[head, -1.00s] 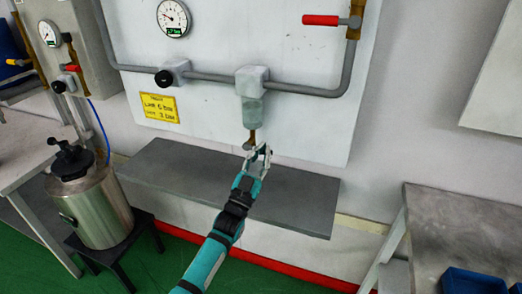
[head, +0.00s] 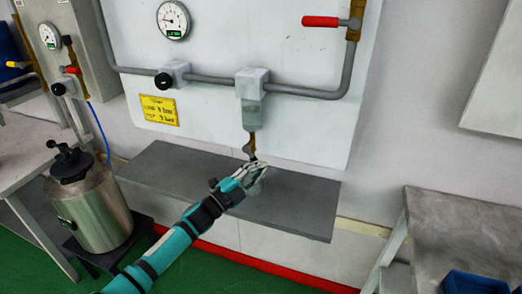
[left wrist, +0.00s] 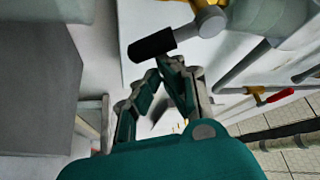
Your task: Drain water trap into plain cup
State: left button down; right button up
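The water trap (head: 251,115) hangs under a block on the grey pipe, with a brass drain (head: 250,143) below it. In the left wrist view the brass drain (left wrist: 211,20) carries a lever with a black grip (left wrist: 152,45). My left gripper (head: 262,170) is just below the drain in the head view. In the left wrist view its fingers (left wrist: 161,67) come together at the tips, close to the black grip, with nothing seen between them. A pale rounded shape shows by the gripper over the shelf; I cannot tell whether it is the plain cup. My right gripper is out of view.
A grey shelf (head: 300,205) runs below the panel (head: 210,120). A red-handled valve (head: 322,21), a gauge (head: 173,20) and a yellow label (head: 159,110) are on the panel. A steel vessel (head: 95,210) stands left; a table (head: 465,225) with a blue bin (head: 475,285) stands right.

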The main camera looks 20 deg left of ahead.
pick_arm(q)
jog(key=a+m+g+p, duration=0.1)
jog(key=m, duration=0.1)
jog(key=f+m+g+p, duration=0.1)
jog(key=a+m, duration=0.1)
jog(key=m, duration=0.1)
jog(key=shift+w+a+f+m+g+y+p, duration=0.1)
jog(key=shift+a+f+m+g+y+p, duration=0.2)
jog(key=shift+f+g+y+p, duration=0.1)
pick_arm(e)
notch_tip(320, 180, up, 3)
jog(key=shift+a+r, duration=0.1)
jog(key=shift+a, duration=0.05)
